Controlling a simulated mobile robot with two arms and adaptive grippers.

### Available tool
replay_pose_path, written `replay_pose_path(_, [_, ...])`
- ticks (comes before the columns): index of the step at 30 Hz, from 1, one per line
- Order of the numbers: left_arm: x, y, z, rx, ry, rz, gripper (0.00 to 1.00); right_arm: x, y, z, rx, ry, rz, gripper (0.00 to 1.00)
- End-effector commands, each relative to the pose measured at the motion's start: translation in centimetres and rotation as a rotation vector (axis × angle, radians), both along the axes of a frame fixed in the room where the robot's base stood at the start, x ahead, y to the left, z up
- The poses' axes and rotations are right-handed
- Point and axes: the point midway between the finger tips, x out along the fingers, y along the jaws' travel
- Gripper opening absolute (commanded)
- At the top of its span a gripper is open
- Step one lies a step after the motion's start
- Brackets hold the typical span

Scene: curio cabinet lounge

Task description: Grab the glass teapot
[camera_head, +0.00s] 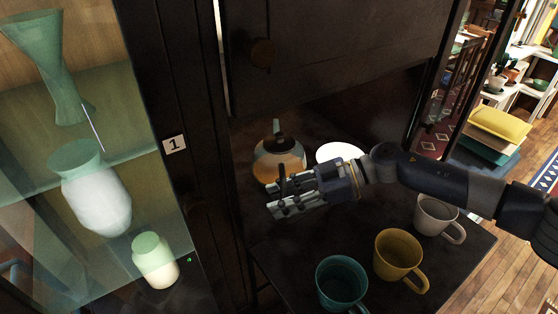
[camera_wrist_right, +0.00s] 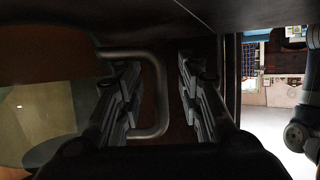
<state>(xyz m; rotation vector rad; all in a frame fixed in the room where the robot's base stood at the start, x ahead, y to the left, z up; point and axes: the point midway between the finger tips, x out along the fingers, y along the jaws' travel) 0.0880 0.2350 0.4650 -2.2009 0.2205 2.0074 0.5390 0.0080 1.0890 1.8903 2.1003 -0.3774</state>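The glass teapot (camera_head: 279,160) is a rounded clear pot with amber contents and a dark upright top, on the dark shelf in the cabinet's opening. My right gripper (camera_head: 275,197) is in front of its lower part, which it partly hides. In the right wrist view, the teapot's grey looped handle (camera_wrist_right: 160,95) stands between the two parted fingers of my right gripper (camera_wrist_right: 158,75). One finger overlaps the inside of the loop and the other is outside it. I see no clear grip on the handle. My left gripper is not in view.
A white plate (camera_head: 340,153) lies behind my right wrist. A teal mug (camera_head: 341,283), a yellow mug (camera_head: 399,258) and a grey mug (camera_head: 436,218) stand in front on the dark surface. A dark cabinet door (camera_head: 320,50) is above; glass-fronted shelves with vases are left.

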Motion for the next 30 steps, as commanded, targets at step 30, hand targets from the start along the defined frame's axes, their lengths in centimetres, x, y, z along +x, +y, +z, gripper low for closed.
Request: replay_pose_path(30, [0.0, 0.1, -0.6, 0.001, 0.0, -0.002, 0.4, 0.2, 0.0, 2.3, 0.006, -0.013, 0.0, 0.0])
